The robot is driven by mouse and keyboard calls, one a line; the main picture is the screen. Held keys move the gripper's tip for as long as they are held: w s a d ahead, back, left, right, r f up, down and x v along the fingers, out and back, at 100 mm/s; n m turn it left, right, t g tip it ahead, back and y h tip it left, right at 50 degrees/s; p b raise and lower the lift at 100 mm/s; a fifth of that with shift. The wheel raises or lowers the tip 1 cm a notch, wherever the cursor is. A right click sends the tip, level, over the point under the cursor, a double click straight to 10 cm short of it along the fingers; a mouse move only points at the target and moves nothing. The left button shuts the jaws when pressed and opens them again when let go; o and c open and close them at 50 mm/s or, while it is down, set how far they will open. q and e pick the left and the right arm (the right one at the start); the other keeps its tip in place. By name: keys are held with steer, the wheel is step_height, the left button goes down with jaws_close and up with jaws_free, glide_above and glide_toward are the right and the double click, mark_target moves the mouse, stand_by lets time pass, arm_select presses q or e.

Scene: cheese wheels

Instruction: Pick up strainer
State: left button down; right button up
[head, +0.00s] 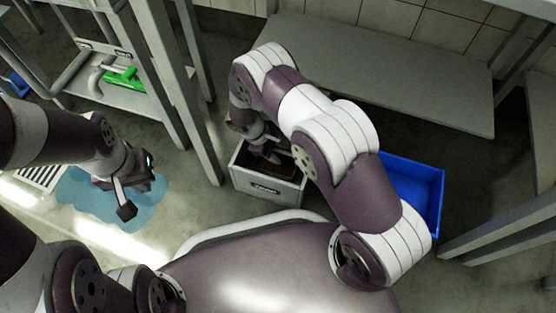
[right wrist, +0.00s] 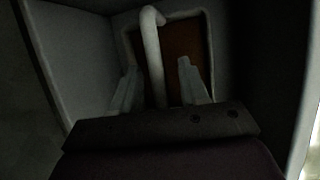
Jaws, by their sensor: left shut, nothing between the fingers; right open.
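A grey crate (head: 241,181) stands on the floor at the middle, with a label on its front. Inside it in the right wrist view is what looks like the strainer (right wrist: 151,50), a pale bent handle over a rectangular pale frame with a brown middle. My right gripper (right wrist: 158,80) reaches down into the crate, open. Its fingers lie on either side of the handle with visible gaps. In the head view the right arm partly hides the crate's inside. My left gripper (head: 126,208) is shut and empty above the floor at the left.
A blue crate (head: 428,180) stands at the right, partly behind my right arm. A grey table (head: 380,70) stands at the back. A rack with a green item (head: 125,78) is at the left. A blue puddle (head: 85,200) and a floor grate (head: 40,178) lie lower left.

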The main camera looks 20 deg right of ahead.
jaws_close()
stand_by(1.4)
